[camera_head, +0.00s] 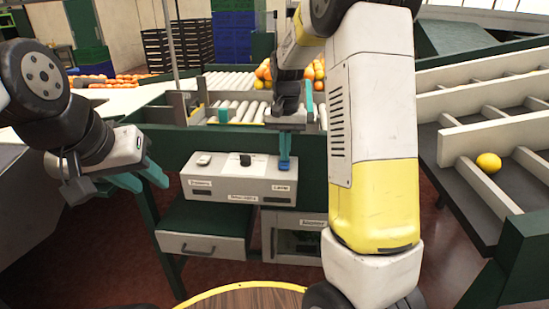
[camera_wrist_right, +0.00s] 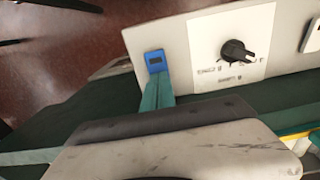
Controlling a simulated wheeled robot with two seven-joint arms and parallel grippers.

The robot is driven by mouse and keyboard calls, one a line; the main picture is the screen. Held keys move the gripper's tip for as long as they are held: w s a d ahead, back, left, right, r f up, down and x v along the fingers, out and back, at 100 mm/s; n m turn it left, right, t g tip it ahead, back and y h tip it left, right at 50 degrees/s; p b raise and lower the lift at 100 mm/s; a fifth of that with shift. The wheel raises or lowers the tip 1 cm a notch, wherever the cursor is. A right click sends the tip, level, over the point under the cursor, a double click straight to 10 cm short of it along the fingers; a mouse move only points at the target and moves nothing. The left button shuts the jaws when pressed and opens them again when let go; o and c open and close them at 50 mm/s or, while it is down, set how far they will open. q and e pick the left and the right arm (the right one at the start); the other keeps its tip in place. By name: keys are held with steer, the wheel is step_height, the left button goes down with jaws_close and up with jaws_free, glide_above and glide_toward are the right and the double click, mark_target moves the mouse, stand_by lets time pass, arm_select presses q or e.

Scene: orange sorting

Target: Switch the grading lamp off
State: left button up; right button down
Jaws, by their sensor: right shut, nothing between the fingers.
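A pale control box (camera_head: 225,182) stands at the front of the sorting line. A small blue switch (camera_head: 284,165) is at its right end, above a label that seems to read lamp. The blue switch (camera_wrist_right: 155,62) also shows in the right wrist view. My right gripper (camera_head: 285,148) is shut and empty, its teal fingertips (camera_wrist_right: 157,90) right at the blue switch; I cannot tell whether they touch it. The switch's position is unclear. My left gripper (camera_head: 143,178) is open and empty, left of the box. I cannot make out the lamp itself.
A black knob (camera_head: 245,160) and a white switch (camera_head: 204,160) share the box top. A drawer (camera_head: 203,245) is below. The roller conveyor (camera_head: 238,110) with oranges lies behind. Divided sorting lanes (camera_head: 470,140) with one yellow fruit (camera_head: 489,162) are at right.

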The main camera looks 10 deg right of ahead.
steer(key=shift+r, duration=3.5)
steer(key=s+a+r+n+t+y, duration=0.1)
steer(key=s+r+n+t, duration=0.1)
steer(key=s, duration=1)
steer(key=s+a+r+n+t+y, duration=0.1)
steer(key=s+t, duration=0.3)
steer(key=s, duration=0.8)
steer(key=shift+r+n, duration=0.4)
steer(key=shift+r, duration=0.15)
steer(key=shift+s+a, duration=0.1)
